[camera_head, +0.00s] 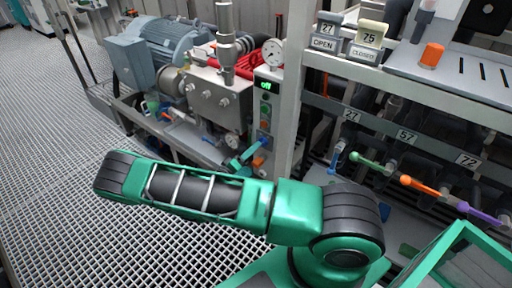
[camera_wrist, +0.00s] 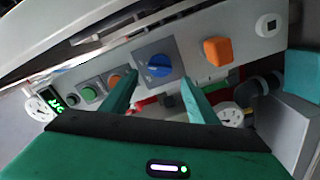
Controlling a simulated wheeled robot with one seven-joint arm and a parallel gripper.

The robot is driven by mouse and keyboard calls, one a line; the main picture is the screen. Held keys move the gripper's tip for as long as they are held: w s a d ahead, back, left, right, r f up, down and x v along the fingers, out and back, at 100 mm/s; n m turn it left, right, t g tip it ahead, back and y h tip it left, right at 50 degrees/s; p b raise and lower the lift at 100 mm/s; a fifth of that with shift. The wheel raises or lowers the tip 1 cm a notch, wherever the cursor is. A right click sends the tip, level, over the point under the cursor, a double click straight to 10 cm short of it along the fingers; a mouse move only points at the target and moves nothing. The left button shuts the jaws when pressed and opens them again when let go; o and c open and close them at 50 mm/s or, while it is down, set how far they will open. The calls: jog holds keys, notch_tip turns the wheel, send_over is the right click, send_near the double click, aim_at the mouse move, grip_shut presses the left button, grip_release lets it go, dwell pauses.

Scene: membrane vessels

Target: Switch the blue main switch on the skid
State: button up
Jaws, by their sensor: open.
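The blue main switch (camera_wrist: 159,67) is a round blue knob on a dark square plate in the wrist view, set in the grey control panel (camera_wrist: 195,50). My gripper (camera_wrist: 159,82) is open, its two green fingers pointing at the knob with the tips near its lower left and lower right. I cannot tell whether they touch it. In the head view my gripper (camera_head: 254,150) is at the lower part of the narrow panel on the skid. The panel's display (camera_head: 265,86) reads "off" in green there. The blue knob is hard to make out in the head view.
An orange knob (camera_wrist: 217,50) is right of the switch, and a green button (camera_wrist: 90,94) is left of it. A pressure gauge (camera_head: 272,52) tops the panel. Pump pipework stands left; a rack with coloured valve handles (camera_head: 419,185) stands right. The grated floor (camera_head: 60,200) is clear.

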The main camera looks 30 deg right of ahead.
jog(key=shift+x, duration=2.2)
jog(key=c, duration=1)
